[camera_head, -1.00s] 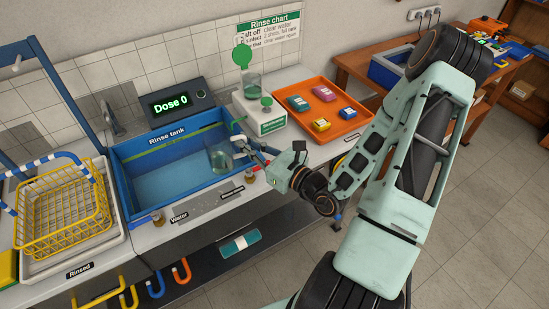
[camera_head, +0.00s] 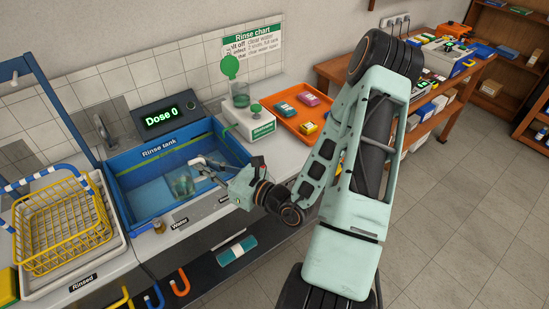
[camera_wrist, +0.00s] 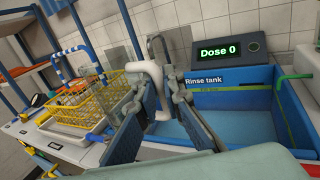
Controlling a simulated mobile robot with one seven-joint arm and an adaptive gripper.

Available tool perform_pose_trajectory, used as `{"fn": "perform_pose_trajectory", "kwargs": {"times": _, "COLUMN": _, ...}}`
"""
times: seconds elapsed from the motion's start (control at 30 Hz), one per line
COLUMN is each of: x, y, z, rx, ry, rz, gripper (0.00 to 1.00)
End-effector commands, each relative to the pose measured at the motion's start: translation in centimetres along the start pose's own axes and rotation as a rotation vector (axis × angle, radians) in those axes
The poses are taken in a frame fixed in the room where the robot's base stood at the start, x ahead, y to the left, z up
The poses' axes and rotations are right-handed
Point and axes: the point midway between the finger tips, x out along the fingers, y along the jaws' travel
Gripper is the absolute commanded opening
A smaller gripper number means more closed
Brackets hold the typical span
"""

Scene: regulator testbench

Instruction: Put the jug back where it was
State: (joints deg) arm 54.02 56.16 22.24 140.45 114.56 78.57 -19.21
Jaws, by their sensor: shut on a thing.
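The jug (camera_head: 183,185) is clear with a greenish tint and is at the front part of the blue rinse tank (camera_head: 130,165) in the head view. I cannot tell whether it touches the tank floor. My gripper (camera_head: 207,166) reaches in from the right, shut on the jug's pale handle. In the wrist view, the white handle (camera_wrist: 152,85) stands between the two fingers of my gripper (camera_wrist: 165,105). The jug's clear body is hard to make out there. The tank also shows in the wrist view (camera_wrist: 250,110).
A yellow wire basket (camera_head: 65,225) sits in a white tray left of the tank. A dose display (camera_head: 165,115) reading Dose 0 stands behind it. Right are a white dispenser (camera_head: 250,122) and an orange tray (camera_head: 300,125) with several boxes.

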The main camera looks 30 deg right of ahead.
Motion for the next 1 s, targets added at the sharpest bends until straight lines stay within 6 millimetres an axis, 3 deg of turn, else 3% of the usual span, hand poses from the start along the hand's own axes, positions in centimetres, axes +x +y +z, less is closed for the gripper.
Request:
{"fn": "perform_pose_trajectory", "kwargs": {"times": 0.3, "x": 0.0, "y": 0.0, "z": 0.1, "rx": 0.0, "ry": -0.001, "rz": 0.0, "gripper": 0.0}}
{"fn": "perform_pose_trajectory", "kwargs": {"times": 0.57, "x": -1.2, "y": -1.9, "z": 0.1, "rx": 0.0, "ry": 0.001, "rz": -0.049, "gripper": 0.0}}
{"fn": "perform_pose_trajectory", "kwargs": {"times": 0.77, "x": -2.9, "y": -4.4, "z": 0.3, "rx": 0.002, "ry": 0.005, "rz": -0.115, "gripper": 0.0}}
{"fn": "perform_pose_trajectory", "kwargs": {"times": 1.0, "x": -6.4, "y": -8.7, "z": 0.7, "rx": 0.003, "ry": 0.007, "rz": -0.237, "gripper": 0.0}}
